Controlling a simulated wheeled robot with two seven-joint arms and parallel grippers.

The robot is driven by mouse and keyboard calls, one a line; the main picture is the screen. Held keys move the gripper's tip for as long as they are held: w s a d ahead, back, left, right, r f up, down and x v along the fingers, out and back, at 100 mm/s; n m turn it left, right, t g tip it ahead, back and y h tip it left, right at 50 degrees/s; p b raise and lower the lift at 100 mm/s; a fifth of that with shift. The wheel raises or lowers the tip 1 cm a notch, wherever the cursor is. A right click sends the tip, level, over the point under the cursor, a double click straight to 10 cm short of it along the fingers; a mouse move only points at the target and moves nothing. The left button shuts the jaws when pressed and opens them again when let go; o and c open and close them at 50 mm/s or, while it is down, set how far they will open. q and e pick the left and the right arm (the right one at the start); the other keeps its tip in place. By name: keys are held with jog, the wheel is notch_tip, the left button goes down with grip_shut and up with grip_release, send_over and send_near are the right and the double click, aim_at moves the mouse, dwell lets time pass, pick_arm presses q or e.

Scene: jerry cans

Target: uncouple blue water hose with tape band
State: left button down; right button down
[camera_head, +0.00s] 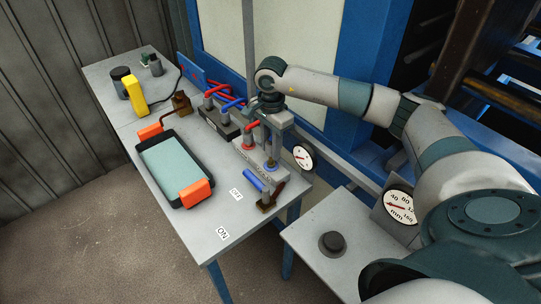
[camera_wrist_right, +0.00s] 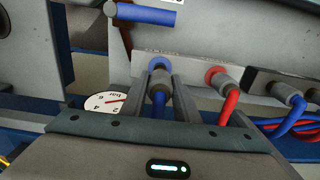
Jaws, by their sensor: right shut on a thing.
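My right gripper (camera_head: 270,158) reaches down onto the grey manifold block (camera_head: 245,151) on the table. In the right wrist view, its two fingers (camera_wrist_right: 160,88) are shut on the grey coupling (camera_wrist_right: 158,88) of the blue water hose (camera_wrist_right: 160,108). The coupling sits at a blue-ringed port (camera_wrist_right: 158,64) on the block, with no gap that I can make out. The hose runs back between the fingers. I cannot make out a tape band; the fingers hide part of the coupling. My left gripper is not in view.
A red hose (camera_wrist_right: 230,106) is plugged in beside the held coupling. A black block (camera_head: 213,122) with red and blue hoses stands farther back. A blue-handled lever (camera_head: 256,181) is close in front. A pressure gauge (camera_head: 303,157) is right of the gripper. An orange-cornered tablet (camera_head: 172,164) lies left.

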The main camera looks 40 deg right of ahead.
jog(key=shift+r+p, duration=0.4)
jog(key=shift+r, duration=0.8)
